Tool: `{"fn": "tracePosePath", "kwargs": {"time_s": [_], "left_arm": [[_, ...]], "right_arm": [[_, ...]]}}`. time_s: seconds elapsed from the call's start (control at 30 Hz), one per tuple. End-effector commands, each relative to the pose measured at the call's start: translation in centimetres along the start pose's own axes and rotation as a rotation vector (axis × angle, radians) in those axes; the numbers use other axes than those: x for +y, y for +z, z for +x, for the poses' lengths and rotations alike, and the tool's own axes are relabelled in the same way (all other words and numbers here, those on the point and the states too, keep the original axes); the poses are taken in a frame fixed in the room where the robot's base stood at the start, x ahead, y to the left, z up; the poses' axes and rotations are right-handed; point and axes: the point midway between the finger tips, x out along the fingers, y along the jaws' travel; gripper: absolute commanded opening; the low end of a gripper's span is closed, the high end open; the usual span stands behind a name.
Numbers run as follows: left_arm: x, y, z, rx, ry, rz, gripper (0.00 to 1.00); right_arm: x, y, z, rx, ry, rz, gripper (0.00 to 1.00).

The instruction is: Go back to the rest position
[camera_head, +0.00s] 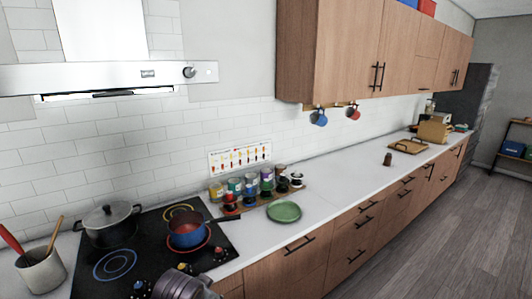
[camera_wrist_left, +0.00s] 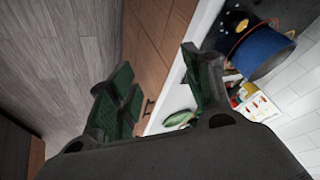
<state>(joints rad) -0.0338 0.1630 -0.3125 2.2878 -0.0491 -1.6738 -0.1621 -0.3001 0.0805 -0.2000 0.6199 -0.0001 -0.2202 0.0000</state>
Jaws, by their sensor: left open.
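My left gripper (camera_wrist_left: 158,88) shows in the left wrist view with its two dark green fingers spread apart and nothing between them. Below and beyond the fingers are the wooden cabinet fronts and the floor. In the head view only a grey rounded part of my arm shows at the bottom edge; its fingers are not visible there. A blue pan with a red inside (camera_head: 187,232) sits on the cooktop; the blue pan also shows at upper right in the wrist view (camera_wrist_left: 262,52), apart from the fingers. My right gripper is in neither view.
The black cooktop (camera_head: 145,262) also bears a grey lidded pot (camera_head: 108,224). Several jars (camera_head: 250,184) and a green plate (camera_head: 284,211) stand on the white counter (camera_head: 330,190). A utensil crock (camera_head: 40,272) is at left. The floor (camera_head: 440,240) at right is clear.

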Motion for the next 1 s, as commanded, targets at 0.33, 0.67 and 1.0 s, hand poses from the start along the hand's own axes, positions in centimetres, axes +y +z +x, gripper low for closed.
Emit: {"fn": "tracePosePath", "kwargs": {"time_s": [0.33,0.67,1.0], "left_arm": [[1.9,6.9,0.8,-0.075,0.057,-0.121,0.50],[3.3,13.3,0.6,-0.152,0.091,-0.231,0.50],[4.1,17.2,0.0,-0.202,0.102,-0.299,0.50]], "right_arm": [[0.0,0.0,0.0,0.000,0.000,0.000,0.40],[0.0,0.0,0.0,0.001,0.000,0.000,0.40],[0.0,0.0,0.0,0.001,0.000,0.000,0.40]]}}
